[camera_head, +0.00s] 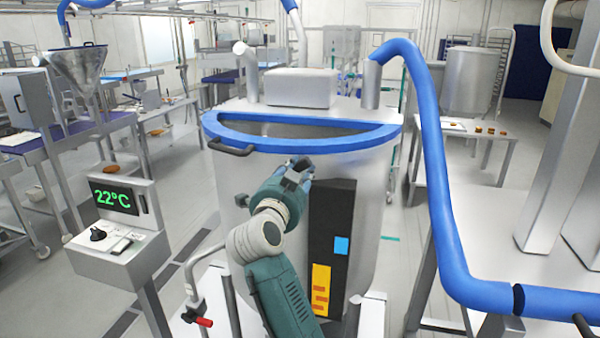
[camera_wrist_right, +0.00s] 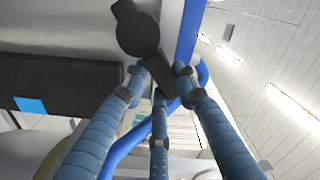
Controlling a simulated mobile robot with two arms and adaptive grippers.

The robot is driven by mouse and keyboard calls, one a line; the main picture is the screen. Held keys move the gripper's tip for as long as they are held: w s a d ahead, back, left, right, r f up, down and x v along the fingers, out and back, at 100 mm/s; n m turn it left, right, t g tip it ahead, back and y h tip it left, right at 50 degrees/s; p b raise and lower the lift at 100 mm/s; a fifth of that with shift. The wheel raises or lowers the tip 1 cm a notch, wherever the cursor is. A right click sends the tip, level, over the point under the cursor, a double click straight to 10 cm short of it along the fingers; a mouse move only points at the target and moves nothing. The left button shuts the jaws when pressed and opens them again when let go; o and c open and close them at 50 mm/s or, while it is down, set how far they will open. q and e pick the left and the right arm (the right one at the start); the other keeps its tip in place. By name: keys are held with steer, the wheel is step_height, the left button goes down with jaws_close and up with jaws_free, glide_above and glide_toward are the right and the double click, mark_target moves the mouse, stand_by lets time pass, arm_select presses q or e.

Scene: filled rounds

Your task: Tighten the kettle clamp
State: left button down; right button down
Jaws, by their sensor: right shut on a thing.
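The kettle (camera_head: 275,185) is a large steel vat with a blue rim (camera_head: 330,140) around its half-open top. My right gripper (camera_head: 300,172) is at its front wall, just under the rim. In the right wrist view, the fingers of my right gripper (camera_wrist_right: 160,80) close around the arm of the dark clamp (camera_wrist_right: 138,34), which has a round head and lies close to the blue rim. In the head view the gripper mostly hides the clamp. My left gripper is not in view.
A black panel (camera_head: 332,215) with blue and yellow labels is right of my gripper on the kettle. A black handle (camera_head: 232,147) sticks out at the rim's left. A display stand (camera_head: 118,225) reads 22°C. A thick blue hose (camera_head: 435,170) runs down on the right.

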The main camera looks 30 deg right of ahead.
stand_by(0.3)
steer(key=c, duration=1.4)
jaws_free()
steer(key=shift+c, duration=0.2)
steer(key=shift+o, duration=0.5)
steer(key=shift+w, duration=0.15)
steer(key=v, duration=0.7)
steer(key=shift+a, duration=0.15)
steer(key=shift+f, duration=0.1)
